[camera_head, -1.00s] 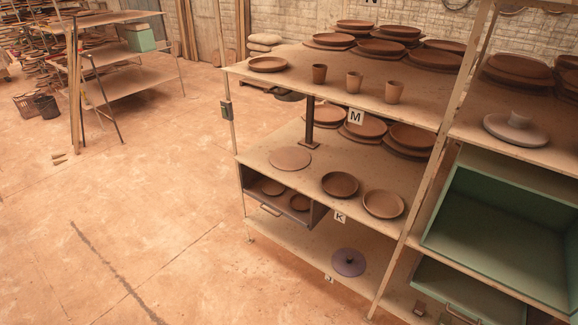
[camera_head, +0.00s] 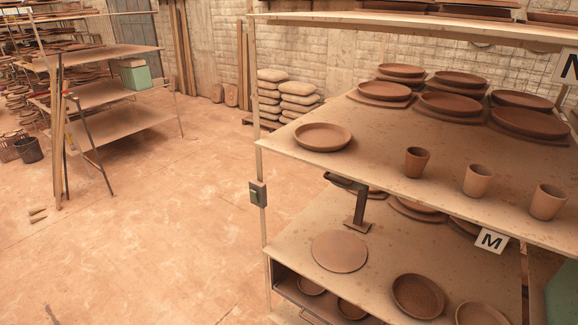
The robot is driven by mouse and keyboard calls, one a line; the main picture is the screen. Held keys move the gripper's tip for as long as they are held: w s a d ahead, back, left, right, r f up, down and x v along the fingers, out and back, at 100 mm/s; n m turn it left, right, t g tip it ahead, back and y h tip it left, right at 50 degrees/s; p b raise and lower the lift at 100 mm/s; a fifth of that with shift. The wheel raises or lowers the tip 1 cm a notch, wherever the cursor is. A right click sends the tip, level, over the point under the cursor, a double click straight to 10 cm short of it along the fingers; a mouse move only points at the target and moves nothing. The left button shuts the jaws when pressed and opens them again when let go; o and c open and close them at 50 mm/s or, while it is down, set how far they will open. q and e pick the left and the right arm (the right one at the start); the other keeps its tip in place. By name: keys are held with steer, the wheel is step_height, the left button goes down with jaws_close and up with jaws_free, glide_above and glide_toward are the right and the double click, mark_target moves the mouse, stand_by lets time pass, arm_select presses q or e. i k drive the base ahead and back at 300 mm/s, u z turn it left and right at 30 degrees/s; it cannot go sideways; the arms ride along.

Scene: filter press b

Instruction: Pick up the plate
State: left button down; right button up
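Several brown clay plates and dishes are on the shelving unit to the right; I cannot tell which one is the task's plate. A shallow round plate (camera_head: 323,136) stands alone at the left front corner of the shelf marked M. A flat disc (camera_head: 339,251) lies on the shelf below, with a shallow bowl-like dish (camera_head: 418,295) to its right. Another dish (camera_head: 481,314) is cut off by the bottom edge. Stacked plates (camera_head: 452,98) stand at the back of the M shelf. Neither of my grippers is in view.
Three clay cups, the nearest to the plate being a dark one (camera_head: 416,162), line the M shelf's front edge. Open floor (camera_head: 150,235) lies to the left. Stacked sacks (camera_head: 285,95) stand behind.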

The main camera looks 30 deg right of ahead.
mark_target(417, 295)
steer(key=z, duration=0.3)
steer(key=i, duration=0.85)
steer(key=z, duration=1.65)
steer(key=i, duration=0.85)
steer(key=z, duration=0.8)
